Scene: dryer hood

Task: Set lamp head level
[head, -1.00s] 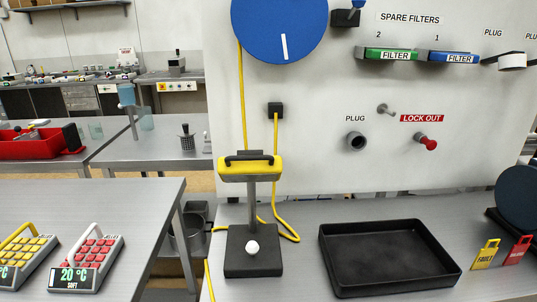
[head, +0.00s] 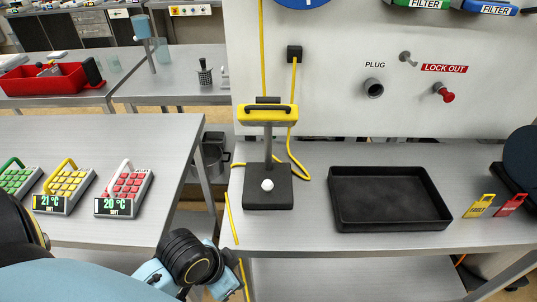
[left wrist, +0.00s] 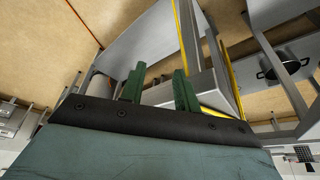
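The lamp stands on the bench in the head view. Its yellow lamp head (head: 267,116) has a black handle on top and sits on a grey post (head: 268,150). The post rises from a black base (head: 268,199) with a white knob (head: 267,185). The head looks about level from side to side; I cannot tell its forward or backward tilt. My left arm is low in the head view, in front of and below the lamp. My left gripper's green fingers (left wrist: 159,70) are apart and empty in the left wrist view, away from the lamp. My right gripper is out of view.
A black tray (head: 390,226) is right of the lamp. A yellow cable (head: 303,172) runs behind it. Three keypad units stand on the left table, the nearest being red (head: 124,190). A gap separates that table from the bench. A pot (left wrist: 284,63) shows in the left wrist view.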

